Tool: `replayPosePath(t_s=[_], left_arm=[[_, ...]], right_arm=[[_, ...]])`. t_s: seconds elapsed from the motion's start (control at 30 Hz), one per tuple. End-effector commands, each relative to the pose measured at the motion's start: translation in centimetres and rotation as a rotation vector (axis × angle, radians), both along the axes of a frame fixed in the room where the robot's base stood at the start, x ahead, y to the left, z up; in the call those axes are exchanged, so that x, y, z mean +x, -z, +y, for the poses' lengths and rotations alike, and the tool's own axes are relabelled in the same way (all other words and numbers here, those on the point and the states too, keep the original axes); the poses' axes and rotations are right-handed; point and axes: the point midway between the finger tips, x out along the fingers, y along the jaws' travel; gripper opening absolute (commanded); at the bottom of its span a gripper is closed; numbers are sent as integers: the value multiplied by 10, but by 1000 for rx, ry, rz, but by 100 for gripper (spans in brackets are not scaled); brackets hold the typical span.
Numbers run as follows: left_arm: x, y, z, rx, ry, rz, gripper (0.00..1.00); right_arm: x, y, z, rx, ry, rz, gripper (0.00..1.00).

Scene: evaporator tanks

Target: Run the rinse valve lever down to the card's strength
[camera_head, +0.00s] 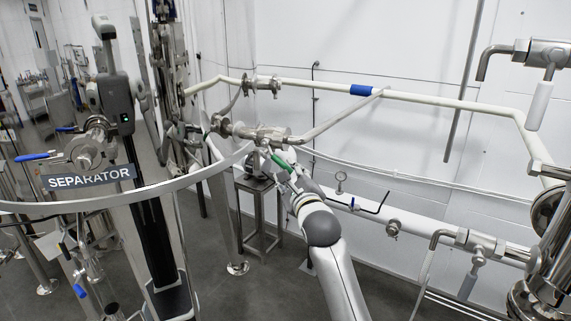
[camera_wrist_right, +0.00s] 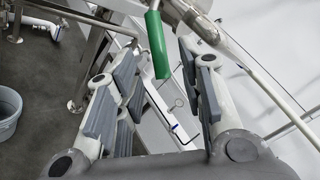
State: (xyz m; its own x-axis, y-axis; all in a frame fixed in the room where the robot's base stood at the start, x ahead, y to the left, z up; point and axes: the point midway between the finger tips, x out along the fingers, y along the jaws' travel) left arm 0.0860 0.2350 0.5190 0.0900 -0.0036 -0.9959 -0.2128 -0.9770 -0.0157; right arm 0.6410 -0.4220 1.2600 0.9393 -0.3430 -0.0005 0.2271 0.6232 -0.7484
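The valve lever with a green grip (camera_head: 281,164) is on the steel pipework near the middle of the head view. In the right wrist view the green grip (camera_wrist_right: 157,45) hangs down with its end between the fingertips, apparently not touching either. My right gripper (camera_head: 291,174) is at the lever in the head view. In the right wrist view my right gripper (camera_wrist_right: 158,70) is open, with one grey-padded finger on each side and a wide gap. My left gripper is not in view. I cannot make out a card.
A steel pipe and valve body (camera_head: 258,136) sit just above the lever. A white pipe with a blue band (camera_head: 361,90) runs along the wall. A small steel stand (camera_head: 261,215) is below. A ring with a SEPARATOR sign (camera_head: 89,178) is at left. A grey bucket (camera_wrist_right: 8,112) shows on the floor.

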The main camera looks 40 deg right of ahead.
Motion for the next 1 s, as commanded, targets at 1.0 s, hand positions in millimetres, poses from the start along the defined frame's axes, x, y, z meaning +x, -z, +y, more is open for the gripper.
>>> replayPosePath(t_s=[1.0], left_arm=[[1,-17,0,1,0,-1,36]], right_arm=[[45,0,-16,-2,0,1,12]])
